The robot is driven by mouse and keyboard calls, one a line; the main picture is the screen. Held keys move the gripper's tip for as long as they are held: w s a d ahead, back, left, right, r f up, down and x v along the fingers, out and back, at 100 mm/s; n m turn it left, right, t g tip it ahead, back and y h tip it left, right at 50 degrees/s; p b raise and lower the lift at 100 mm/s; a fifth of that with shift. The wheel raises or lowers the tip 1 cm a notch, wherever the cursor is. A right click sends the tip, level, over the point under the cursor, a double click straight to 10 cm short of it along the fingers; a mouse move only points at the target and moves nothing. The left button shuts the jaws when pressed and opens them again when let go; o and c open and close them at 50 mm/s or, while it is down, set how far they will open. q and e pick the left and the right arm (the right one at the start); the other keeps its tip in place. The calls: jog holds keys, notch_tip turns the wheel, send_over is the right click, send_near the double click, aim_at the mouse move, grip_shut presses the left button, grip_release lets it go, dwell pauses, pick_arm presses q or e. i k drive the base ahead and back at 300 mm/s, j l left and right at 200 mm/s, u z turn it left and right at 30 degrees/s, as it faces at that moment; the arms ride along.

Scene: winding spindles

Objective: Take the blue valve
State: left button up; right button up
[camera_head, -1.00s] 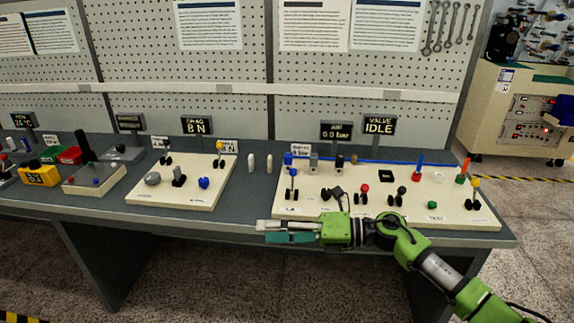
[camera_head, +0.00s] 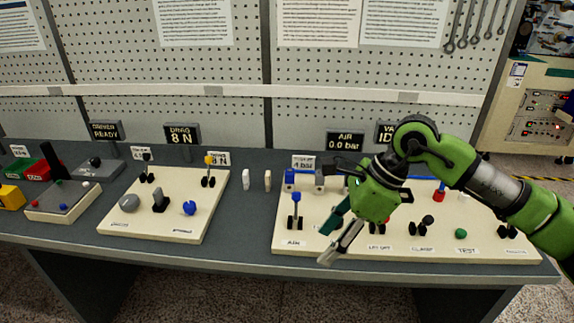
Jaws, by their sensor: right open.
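The right-hand cream panel (camera_head: 340,245) carries a lever with a blue top (camera_head: 296,197), standing upright above the label AIR. Behind it, a small blue block (camera_head: 290,177) sits at the left end of a blue pipe. I cannot tell for sure which of these two is the blue valve. My right gripper (camera_head: 327,243) is open and empty over the panel's front part, to the right of the blue-topped lever and apart from it. Its fingers point down and to the left. My right arm and gripper hide the middle of the panel. My left gripper is not in view.
Several levers (camera_head: 421,226) and a green button (camera_head: 460,233) stand right of my gripper. A red and blue part (camera_head: 439,191) stands behind. Another cream panel (camera_head: 165,230) with knobs is at left. Two small pale blocks stand between the panels. Displays line the back.

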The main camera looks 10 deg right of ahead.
aim_at(289, 174)
jog(key=i, duration=1.3)
